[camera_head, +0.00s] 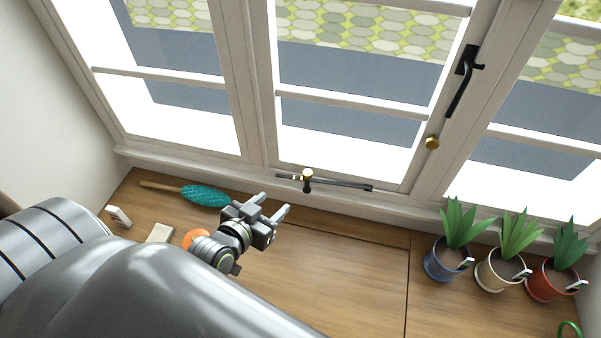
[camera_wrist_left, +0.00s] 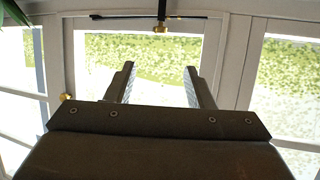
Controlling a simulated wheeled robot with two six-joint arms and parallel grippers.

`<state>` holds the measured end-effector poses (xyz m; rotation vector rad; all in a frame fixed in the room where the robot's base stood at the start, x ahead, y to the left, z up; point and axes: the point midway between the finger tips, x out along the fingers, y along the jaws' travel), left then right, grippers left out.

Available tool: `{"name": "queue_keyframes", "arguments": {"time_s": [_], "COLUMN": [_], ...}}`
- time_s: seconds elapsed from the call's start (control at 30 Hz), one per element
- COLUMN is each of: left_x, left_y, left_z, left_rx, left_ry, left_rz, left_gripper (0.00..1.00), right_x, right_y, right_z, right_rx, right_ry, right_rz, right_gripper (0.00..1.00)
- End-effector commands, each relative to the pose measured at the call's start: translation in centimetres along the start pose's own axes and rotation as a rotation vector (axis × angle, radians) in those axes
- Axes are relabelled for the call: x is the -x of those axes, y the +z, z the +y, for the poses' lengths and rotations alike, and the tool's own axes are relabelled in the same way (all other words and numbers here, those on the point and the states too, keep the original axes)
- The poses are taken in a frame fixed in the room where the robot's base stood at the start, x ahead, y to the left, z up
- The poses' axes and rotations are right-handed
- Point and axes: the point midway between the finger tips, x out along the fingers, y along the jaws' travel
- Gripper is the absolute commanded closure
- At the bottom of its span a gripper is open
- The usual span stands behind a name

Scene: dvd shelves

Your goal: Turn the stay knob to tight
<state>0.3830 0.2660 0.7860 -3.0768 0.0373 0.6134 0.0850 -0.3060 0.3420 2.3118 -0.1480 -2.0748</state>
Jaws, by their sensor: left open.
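The stay knob (camera_head: 307,174) is small and brass-coloured. It sits on the black window stay (camera_head: 345,183), which runs along the bottom of the middle window. In the left wrist view the knob (camera_wrist_left: 160,29) shows at the top, hanging below the stay bar (camera_wrist_left: 110,16) in that picture. My left gripper (camera_head: 275,203) is open and empty, over the sill just left of and in front of the knob, apart from it. Its two fingers (camera_wrist_left: 159,68) point toward the window. Whether the knob is tight or loose I cannot tell. My right gripper is not in view.
A second brass knob (camera_head: 432,142) and a black handle (camera_head: 461,83) are on the window frame. A teal duster (camera_head: 205,196) lies left on the wooden sill (camera_head: 350,275), near an orange round thing (camera_head: 195,238). Potted plants (camera_head: 441,262) stand right. The middle sill is clear.

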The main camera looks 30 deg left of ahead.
Motion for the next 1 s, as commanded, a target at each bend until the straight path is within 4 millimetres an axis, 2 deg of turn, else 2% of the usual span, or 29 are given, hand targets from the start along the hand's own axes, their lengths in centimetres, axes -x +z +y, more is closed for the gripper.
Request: {"name": "queue_keyframes", "arguments": {"time_s": [0.6,0.8,1.0], "left_x": [-11.9,-14.7,-15.9], "left_y": [-0.1,0.0,0.0], "left_z": [0.0,0.0,0.0], "left_rx": [-0.002,-0.002,-0.001], "left_ry": [0.001,0.0,-0.001], "left_rz": [0.002,0.001,0.001], "left_gripper": [0.52,0.52,0.52], "right_x": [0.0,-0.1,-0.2], "right_y": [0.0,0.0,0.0], "right_z": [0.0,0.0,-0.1], "right_rx": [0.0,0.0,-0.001], "right_ry": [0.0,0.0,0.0], "right_rz": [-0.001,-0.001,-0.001], "right_gripper": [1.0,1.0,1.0]}}
